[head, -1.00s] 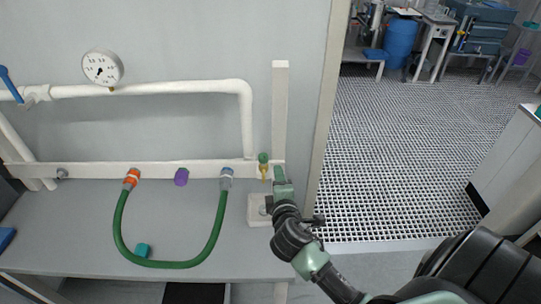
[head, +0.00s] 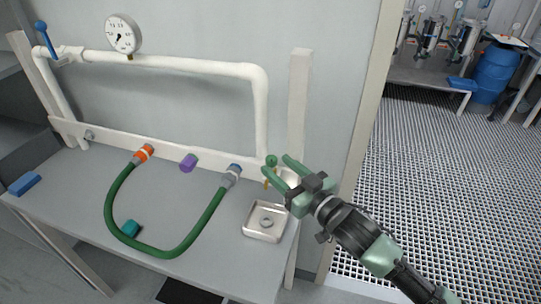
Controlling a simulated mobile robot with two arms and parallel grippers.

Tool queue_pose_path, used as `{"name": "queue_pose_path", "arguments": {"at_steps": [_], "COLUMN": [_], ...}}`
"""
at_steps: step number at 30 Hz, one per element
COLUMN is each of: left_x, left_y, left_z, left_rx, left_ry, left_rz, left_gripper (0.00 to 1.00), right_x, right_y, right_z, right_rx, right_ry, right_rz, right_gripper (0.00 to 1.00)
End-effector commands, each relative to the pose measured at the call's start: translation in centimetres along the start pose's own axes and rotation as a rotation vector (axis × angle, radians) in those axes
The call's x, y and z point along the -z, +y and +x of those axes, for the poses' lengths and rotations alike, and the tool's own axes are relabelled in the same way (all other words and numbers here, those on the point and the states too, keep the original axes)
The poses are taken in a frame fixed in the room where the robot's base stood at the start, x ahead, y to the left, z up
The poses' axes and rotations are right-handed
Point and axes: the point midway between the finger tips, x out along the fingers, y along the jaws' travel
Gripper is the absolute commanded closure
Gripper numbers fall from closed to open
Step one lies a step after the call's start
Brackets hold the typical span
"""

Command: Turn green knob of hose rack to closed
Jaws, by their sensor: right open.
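The green knob (head: 271,160) sits on a small brass valve at the right end of the white rack rail (head: 212,157). My right gripper (head: 276,165) is open, its two green fingers pointing up and left at the valve. The fingertips overlap the knob and valve in the picture; I cannot tell whether they touch. Part of the valve is hidden behind the fingers. My left gripper is not in view.
A green hose (head: 158,251) hangs in a loop between an orange and a blue fitting. A purple fitting (head: 188,162) is between them. A square dish (head: 264,222) with a ring sits on the grey bench (head: 220,255) below the valve. A pressure gauge (head: 122,35) and white pipe are above.

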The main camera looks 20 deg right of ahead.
Motion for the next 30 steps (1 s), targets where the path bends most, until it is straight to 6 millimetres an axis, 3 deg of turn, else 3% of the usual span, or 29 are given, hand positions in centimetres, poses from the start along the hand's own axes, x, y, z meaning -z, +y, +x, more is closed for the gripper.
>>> {"name": "queue_pose_path", "arguments": {"at_steps": [10,22,27,30], "left_x": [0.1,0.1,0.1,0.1], "left_y": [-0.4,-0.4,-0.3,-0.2], "left_z": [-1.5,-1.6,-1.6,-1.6], "left_rx": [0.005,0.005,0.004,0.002], "left_ry": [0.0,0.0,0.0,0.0], "left_rz": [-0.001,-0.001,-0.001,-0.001], "left_gripper": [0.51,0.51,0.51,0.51], "right_x": [0.2,0.0,0.0,0.0], "right_y": [0.0,0.0,0.0,0.0], "right_z": [5.3,6.2,6.2,6.2], "right_rx": [-0.002,-0.002,-0.002,-0.002], "right_ry": [0.0,-0.002,-0.002,-0.002], "right_rz": [-0.003,-0.005,-0.005,-0.005], "right_gripper": [0.51,0.51,0.99,1.0]}}
